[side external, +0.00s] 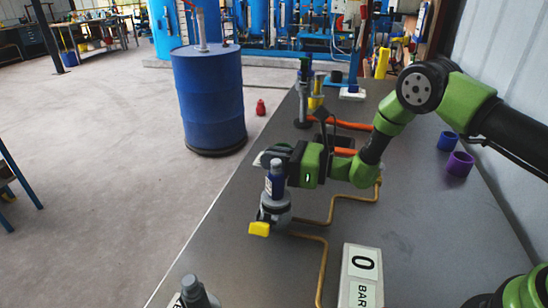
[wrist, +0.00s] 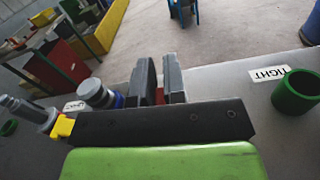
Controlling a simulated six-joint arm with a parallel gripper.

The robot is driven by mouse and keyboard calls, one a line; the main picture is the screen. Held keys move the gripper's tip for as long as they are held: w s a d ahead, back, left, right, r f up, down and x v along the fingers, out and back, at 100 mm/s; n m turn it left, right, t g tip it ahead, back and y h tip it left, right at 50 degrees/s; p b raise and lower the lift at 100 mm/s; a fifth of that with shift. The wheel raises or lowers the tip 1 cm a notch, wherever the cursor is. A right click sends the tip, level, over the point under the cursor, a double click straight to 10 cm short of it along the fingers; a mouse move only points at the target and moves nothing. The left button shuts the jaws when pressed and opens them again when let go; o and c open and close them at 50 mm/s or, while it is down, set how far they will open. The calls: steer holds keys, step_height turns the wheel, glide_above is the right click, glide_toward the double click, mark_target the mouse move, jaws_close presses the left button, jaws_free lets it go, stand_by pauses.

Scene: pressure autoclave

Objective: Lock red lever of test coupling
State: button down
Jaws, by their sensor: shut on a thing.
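My gripper (side external: 272,158) is at the upper part of the test coupling (side external: 274,205), which stands upright on the grey bench. The coupling has a grey body, a blue upper part and a yellow lever (side external: 259,229) sticking out at the front. In the wrist view, my gripper's two dark fingers (wrist: 161,76) are close together with a small red piece, seemingly the red lever (wrist: 160,95), between them. The red lever is hidden in the side view. The yellow lever (wrist: 62,127) also shows in the wrist view, left of the fingers.
A 0 BAR display (side external: 361,275) and another grey fitting (side external: 197,293) are near the front. Brass pipes (side external: 325,240) and orange hoses (side external: 350,125) run across the bench. A purple ring (side external: 459,163) and a blue ring (side external: 448,141) stand at right. A TIGHT label (wrist: 270,73) lies beside a green ring (wrist: 295,92).

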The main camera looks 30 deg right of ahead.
steer(key=shift+s+a+n, duration=0.3)
steer(key=shift+s+n, duration=0.05)
steer(key=shift+n, duration=0.25)
steer(key=c, duration=1.5)
jaws_free()
steer(key=shift+o, duration=0.2)
steer(key=shift+s+d, duration=0.1)
steer(key=v, duration=0.9)
steer(key=shift+s+d, duration=0.25)
steer(key=shift+r, duration=0.15)
